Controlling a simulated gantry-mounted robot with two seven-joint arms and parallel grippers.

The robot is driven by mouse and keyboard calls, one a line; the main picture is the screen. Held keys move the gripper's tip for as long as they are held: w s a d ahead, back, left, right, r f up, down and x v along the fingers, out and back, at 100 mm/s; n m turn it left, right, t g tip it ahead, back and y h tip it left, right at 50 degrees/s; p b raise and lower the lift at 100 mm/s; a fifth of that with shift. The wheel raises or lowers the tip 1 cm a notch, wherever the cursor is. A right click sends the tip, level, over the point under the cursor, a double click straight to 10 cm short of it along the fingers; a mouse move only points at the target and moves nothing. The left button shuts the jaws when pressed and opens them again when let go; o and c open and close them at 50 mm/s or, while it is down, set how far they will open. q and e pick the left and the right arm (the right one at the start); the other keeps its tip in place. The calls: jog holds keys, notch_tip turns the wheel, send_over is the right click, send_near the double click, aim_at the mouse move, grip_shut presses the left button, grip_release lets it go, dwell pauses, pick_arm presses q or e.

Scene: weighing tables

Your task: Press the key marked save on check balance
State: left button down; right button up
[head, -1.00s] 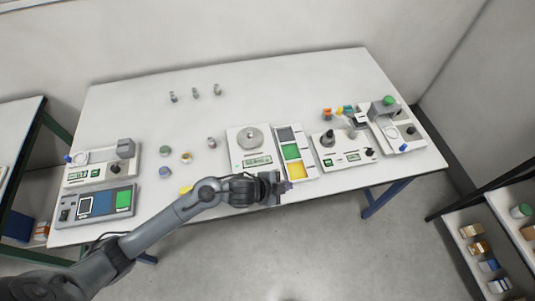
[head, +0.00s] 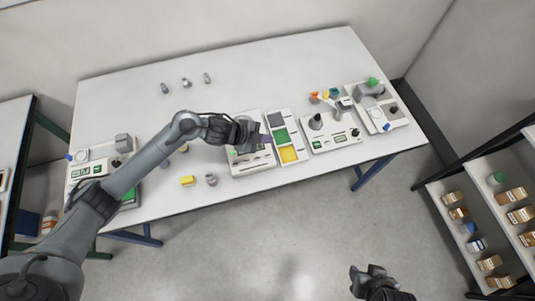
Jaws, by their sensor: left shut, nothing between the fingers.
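A white balance (head: 240,168) stands near the front middle of the table, with a small display (head: 258,159) on its front. My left gripper (head: 263,139) is shut and empty over this balance and hides its round pan. I cannot tell whether it touches anything. Another white unit with a dark knob and green displays (head: 345,141) stands to the right. The labels are too small to read, so I cannot tell which unit is the check balance or which key is marked save. My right gripper (head: 370,274) shows at the bottom, away from the table; its opening is unclear.
A tray with grey, green and yellow panels (head: 300,159) adjoins the balance on the right. A yellow block (head: 187,181) and a grey weight (head: 211,180) lie near the front edge. More instruments stand at both table ends. A shelf (head: 455,237) with boxes is at right.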

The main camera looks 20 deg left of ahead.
pick_arm(q)
jog(key=shift+f, duration=0.15)
jog(key=b, duration=0.7)
send_over(265, 157)
notch_tip(265, 157, down, 6)
jog(key=shift+w+f, duration=0.1)
jog(key=shift+f, duration=0.05)
jog(key=shift+f+b, duration=0.55)
jog(key=shift+f, duration=0.5)
jog(key=shift+f, duration=0.45)
dwell(0.6)
jog(key=shift+f, duration=0.15)
dwell(0.5)
